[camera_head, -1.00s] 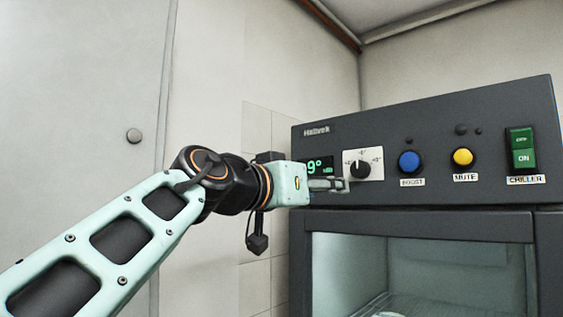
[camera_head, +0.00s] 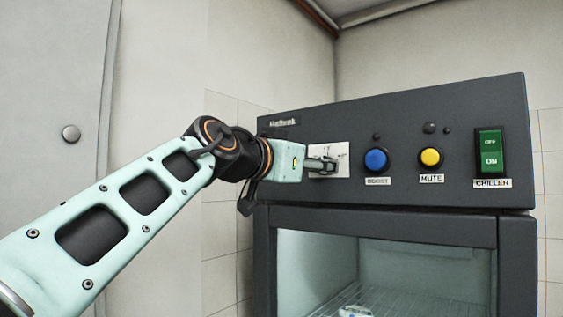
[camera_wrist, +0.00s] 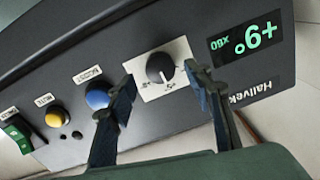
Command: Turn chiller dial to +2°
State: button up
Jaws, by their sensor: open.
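The chiller dial is a black round knob (camera_wrist: 161,67) with a white pointer line on a white scale plate (camera_wrist: 178,92). In the wrist view it stands between my two open fingers, a little beyond their tips. In the head view my gripper (camera_head: 330,165) is in front of the scale plate (camera_head: 342,152) and hides most of the knob. I cannot tell whether the fingers touch the knob. The green display (camera_wrist: 246,39) appears upside down in the wrist view and reads about +9°. In the head view my wrist hides the display.
On the dark chiller panel (camera_head: 460,120), right of the dial, are a blue BOOST button (camera_head: 376,160), a yellow MUTE button (camera_head: 430,157) and a green CHILLER switch (camera_head: 490,151). A glass-fronted compartment (camera_head: 320,255) lies below. A pale door (camera_head: 50,90) is at left.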

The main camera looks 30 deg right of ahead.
jog(key=shift+x, duration=1.3)
jog(key=shift+c, duration=0.3)
jog(key=c, duration=1.1)
jog(key=shift+n, duration=0.5)
jog(key=n+p, duration=0.1)
jog(key=n, duration=0.9)
jog(key=shift+n+p, duration=0.35)
jog(key=shift+n, duration=0.05)
jog(key=shift+g, duration=0.4)
